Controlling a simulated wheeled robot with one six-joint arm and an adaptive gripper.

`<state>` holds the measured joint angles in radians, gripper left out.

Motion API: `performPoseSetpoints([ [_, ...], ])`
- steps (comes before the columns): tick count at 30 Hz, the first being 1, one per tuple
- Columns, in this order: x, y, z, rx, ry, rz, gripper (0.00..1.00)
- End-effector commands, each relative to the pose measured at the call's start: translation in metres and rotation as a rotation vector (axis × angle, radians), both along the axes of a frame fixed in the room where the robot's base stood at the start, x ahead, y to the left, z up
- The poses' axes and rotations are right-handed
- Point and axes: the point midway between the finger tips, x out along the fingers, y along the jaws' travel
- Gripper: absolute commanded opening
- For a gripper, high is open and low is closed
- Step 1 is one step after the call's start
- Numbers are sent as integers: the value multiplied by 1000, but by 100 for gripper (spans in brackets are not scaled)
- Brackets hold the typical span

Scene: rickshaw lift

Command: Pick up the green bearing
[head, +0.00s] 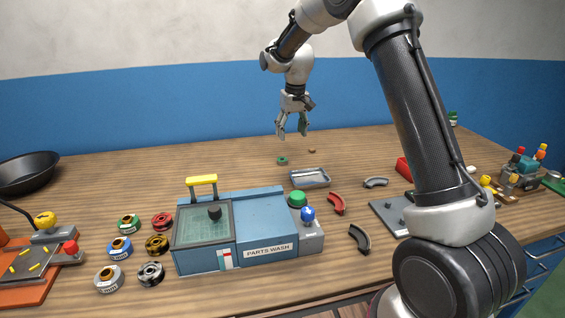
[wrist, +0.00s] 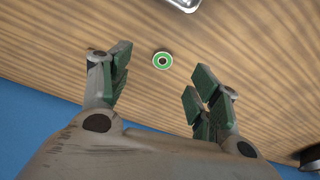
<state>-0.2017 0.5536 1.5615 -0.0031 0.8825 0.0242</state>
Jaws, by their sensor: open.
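The green bearing (head: 282,160) is a small green ring with a dark centre, lying flat on the wooden table toward the back. In the wrist view the green bearing (wrist: 162,61) shows ahead of the space between the two fingers. My gripper (head: 293,134) hangs above the table over the bearing area, fingers pointing down. My gripper (wrist: 158,92) is open, with green finger pads wide apart and nothing between them. It is apart from the bearing.
A silver tray (head: 310,178) lies just in front of the bearing, and a small brown piece (head: 312,150) lies to its right. The blue parts wash box (head: 262,226), several coloured round parts and curved pieces stand nearer. The table around the bearing is mostly clear.

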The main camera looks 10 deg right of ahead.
Motion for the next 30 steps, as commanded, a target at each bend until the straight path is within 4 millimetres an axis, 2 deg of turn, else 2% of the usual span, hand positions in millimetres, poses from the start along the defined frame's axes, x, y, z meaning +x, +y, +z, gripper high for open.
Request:
performPoseSetpoints([
  [1,10,7,-16,-1,9,6,62],
  [3,20,13,-32,-3,16,11,62],
  [9,30,19,-58,-6,25,17,62],
  [17,35,20,-84,-6,24,17,62],
  [24,43,20,-119,-6,23,17,62],
  [30,43,20,-124,-6,22,17,62],
])
